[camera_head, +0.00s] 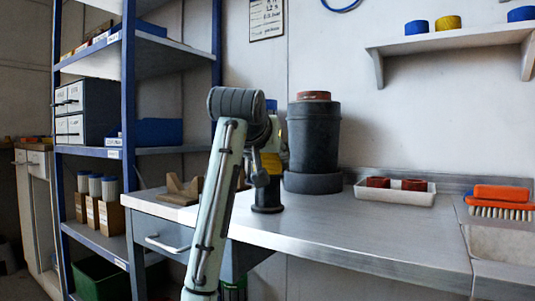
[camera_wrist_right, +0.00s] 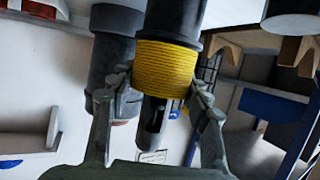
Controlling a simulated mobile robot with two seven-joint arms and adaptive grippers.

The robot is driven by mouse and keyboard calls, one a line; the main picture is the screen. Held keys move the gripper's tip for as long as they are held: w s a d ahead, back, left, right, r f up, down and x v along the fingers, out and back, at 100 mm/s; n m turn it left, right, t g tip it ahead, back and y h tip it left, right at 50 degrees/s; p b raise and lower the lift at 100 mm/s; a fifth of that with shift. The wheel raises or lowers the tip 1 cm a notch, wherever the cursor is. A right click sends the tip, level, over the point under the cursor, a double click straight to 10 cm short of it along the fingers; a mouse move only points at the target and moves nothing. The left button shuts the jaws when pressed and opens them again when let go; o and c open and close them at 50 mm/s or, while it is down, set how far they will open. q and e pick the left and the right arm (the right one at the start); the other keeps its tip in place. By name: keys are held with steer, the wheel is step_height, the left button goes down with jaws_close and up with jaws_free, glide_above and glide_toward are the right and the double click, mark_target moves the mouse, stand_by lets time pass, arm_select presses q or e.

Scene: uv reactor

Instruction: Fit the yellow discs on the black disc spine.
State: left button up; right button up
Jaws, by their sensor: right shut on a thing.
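The yellow disc piece (camera_head: 271,162) is at the top of the black disc spine (camera_head: 266,194), which stands upright on the table. My right gripper (camera_head: 263,172) is beside the yellow piece. In the right wrist view, the fingers of this gripper (camera_wrist_right: 162,92) are shut on the ribbed yellow piece (camera_wrist_right: 168,68). The piece appears to be around the black spine (camera_wrist_right: 153,122), whose slotted narrow end sticks out past it. Wider black shows on the other side. My arm hides part of the spine in the head view. My left gripper is not in view.
A dark canister (camera_head: 312,140) stands close behind the spine. A white tray (camera_head: 396,194) with red-brown pieces and an orange brush (camera_head: 501,203) are to the right. A wooden holder (camera_head: 181,190) is at left. The front middle of the table (camera_head: 350,235) is clear.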

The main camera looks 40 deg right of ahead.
stand_by(0.3)
steer(key=o, duration=1.2)
steer(key=v, duration=1.2)
steer(key=shift+f, duration=0.1)
